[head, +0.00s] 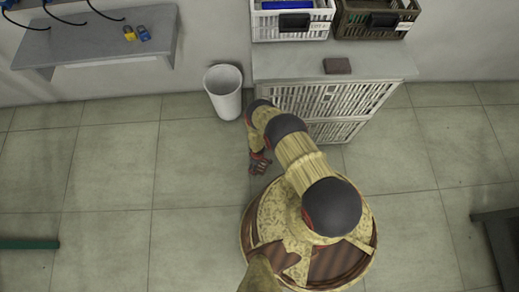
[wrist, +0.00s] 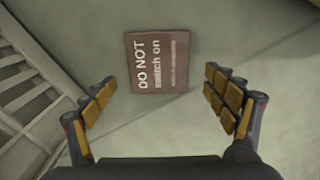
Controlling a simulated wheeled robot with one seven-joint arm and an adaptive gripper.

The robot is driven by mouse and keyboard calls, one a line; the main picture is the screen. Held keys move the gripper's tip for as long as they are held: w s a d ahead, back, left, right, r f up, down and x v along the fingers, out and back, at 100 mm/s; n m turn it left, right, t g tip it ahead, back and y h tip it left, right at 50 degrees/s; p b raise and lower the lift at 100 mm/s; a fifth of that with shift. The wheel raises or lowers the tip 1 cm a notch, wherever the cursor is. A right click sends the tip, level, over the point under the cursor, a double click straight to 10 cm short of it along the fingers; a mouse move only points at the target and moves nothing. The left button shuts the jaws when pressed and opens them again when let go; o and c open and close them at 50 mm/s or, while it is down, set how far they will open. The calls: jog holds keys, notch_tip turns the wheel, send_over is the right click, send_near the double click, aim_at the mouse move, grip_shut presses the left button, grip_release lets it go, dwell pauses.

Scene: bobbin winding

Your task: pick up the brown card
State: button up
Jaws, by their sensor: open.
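A flat brown card (wrist: 160,62) with white lettering reading "DO NOT switch on" shows in the wrist view. It lies on a pale surface that looks like the tiled floor, beyond the fingertips and between their lines. My gripper (wrist: 160,100) is open and empty, its two padded fingers spread wide apart and not touching the card. In the head view my gripper (head: 260,164) hangs low in front of the slatted cabinet's left end. I cannot make out the card there; my arm and gripper may hide it.
The slatted cabinet (head: 392,66) stands close to my arm, with a dark brown block (head: 337,66) and two crates (head: 292,22) on top or behind. A white bin (head: 223,98) stands left of it. A wall shelf (head: 90,48) is at upper left.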

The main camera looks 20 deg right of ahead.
jog(key=shift+w+f, duration=0.15)
jog(key=shift+f, duration=0.55)
jog(key=shift+f, duration=0.25)
jog(key=c, duration=0.4)
jog(key=c, duration=0.7)
jog(key=shift+c, duration=0.2)
jog(key=shift+r, duration=0.25)
